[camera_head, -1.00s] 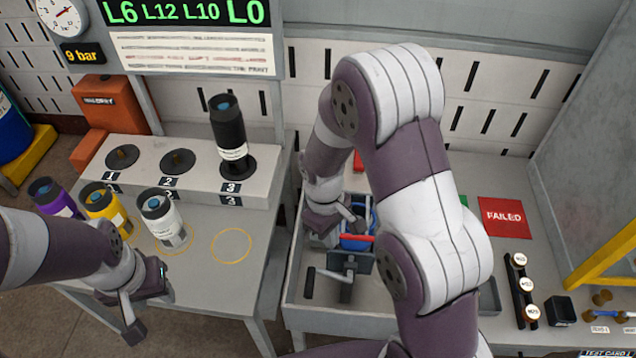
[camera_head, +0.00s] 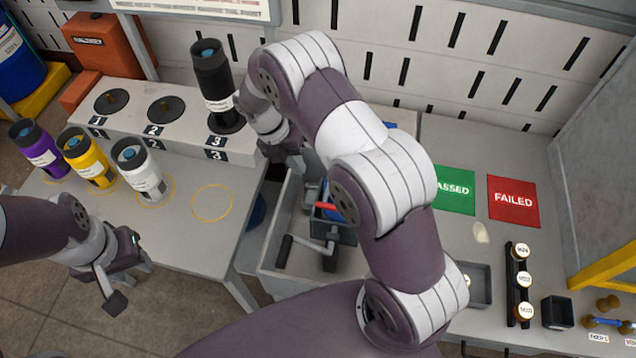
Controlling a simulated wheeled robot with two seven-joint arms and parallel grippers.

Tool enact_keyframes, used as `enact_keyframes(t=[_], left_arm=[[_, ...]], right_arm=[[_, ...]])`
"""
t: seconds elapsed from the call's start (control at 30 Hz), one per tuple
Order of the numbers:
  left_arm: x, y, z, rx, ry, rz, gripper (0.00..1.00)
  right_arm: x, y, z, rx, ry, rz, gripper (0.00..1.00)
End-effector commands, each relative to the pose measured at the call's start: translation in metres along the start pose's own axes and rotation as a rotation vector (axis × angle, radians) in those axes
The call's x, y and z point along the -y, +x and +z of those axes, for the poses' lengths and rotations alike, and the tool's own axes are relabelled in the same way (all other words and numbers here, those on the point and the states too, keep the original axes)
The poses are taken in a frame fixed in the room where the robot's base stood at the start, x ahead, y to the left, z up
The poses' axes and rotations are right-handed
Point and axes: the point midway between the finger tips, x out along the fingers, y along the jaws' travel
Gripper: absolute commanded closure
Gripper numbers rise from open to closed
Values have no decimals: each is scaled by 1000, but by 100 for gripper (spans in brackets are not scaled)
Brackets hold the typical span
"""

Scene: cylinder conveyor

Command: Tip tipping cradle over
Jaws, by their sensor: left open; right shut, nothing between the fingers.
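The tipping cradle (camera_head: 344,229) is a dark fixture with a red bar and a crank-like handle. It sits in a grey tray (camera_head: 268,262) right of the left table. My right arm hides much of it, so its tilt is hard to judge. My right gripper (camera_head: 297,163) is shut and empty, above the tray's far left corner, apart from the cradle and right of the black cylinder. My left gripper (camera_head: 125,285) is open and empty, low at the left in front of the table.
A black cylinder (camera_head: 213,80) stands on station 3 of the stepped rack. Purple (camera_head: 36,148), yellow (camera_head: 90,158) and white (camera_head: 138,168) cylinders stand on the left table. Green PASSED (camera_head: 454,191) and red FAILED (camera_head: 513,200) pads lie right of my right arm.

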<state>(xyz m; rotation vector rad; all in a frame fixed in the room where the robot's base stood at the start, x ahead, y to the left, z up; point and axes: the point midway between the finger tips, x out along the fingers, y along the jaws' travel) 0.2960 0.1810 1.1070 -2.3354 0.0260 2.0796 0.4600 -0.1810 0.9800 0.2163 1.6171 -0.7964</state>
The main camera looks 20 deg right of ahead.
Motion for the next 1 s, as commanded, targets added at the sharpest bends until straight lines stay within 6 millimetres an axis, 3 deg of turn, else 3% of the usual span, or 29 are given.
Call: enact_keyframes(t=[0.03, 0.17, 0.3, 0.43, 1.0], left_arm=[[0, 13, 1, -1, 0, 0, 58], [0, -5, -1, -3, 0, 0, 58], [0, -18, -3, -2, 0, 0, 58], [0, -22, -3, -2, 0, 0, 58], [0, -23, -3, -2, 0, 0, 58]], right_arm=[[-2, 16, 0, 0, 2, 1, 100], [2, 33, -1, -2, 1, -2, 100], [25, 38, 0, -1, 3, 0, 100], [35, 45, 0, 0, 2, 1, 100], [38, 47, 0, 0, 3, 12, 100]])
